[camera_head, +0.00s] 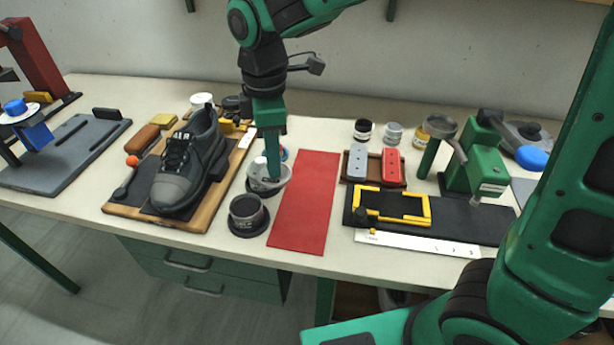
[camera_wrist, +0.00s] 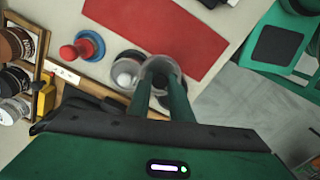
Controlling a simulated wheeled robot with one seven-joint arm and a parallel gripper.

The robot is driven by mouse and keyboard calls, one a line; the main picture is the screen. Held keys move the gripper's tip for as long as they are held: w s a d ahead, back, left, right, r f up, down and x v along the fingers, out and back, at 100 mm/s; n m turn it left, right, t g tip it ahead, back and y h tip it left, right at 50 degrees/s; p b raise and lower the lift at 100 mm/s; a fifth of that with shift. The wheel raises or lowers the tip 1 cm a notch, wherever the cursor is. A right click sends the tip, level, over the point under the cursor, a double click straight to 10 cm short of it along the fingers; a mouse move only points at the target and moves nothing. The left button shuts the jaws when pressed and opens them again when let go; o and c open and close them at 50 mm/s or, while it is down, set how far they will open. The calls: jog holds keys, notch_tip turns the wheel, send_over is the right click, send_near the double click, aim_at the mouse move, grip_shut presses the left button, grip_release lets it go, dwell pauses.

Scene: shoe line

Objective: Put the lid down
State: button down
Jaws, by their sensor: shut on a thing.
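My gripper (camera_head: 268,168) points down between the shoe board and the red mat. It is shut on the lid (camera_head: 273,183), a grey round piece. In the wrist view the lid (camera_wrist: 173,66) shows as a pale ring between the two fingertips (camera_wrist: 160,82). A small pot with a dark top (camera_head: 247,211) stands on a dark round base just in front. A cup with a white knob or ball (camera_wrist: 126,70) is beside the lid in the wrist view. The fingers partly hide what lies under the lid, so I cannot tell whether it touches anything.
A dark shoe (camera_head: 186,165) stands on a wooden-edged board to the left. A flat red mat (camera_head: 304,200) lies close on the right. A red and blue knobbed piece (camera_wrist: 83,48) is behind the gripper. A black board with a yellow frame (camera_head: 395,207) is farther right.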

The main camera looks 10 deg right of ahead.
jog(key=d+f, duration=0.1)
jog(key=d, duration=0.1)
jog(key=w+d+f, duration=0.1)
jog(key=d+f, duration=0.1)
jog(key=d, duration=0.1)
jog(key=w+d+f, duration=0.1)
jog(key=d, duration=0.1)
jog(key=shift+d+f, duration=0.15)
jog(key=shift+f, duration=2.3)
jog(key=shift+f, duration=0.1)
jog(key=c, duration=1.6)
grip_release()
notch_tip(320, 180, up, 12)
jog(key=shift+r, duration=0.15)
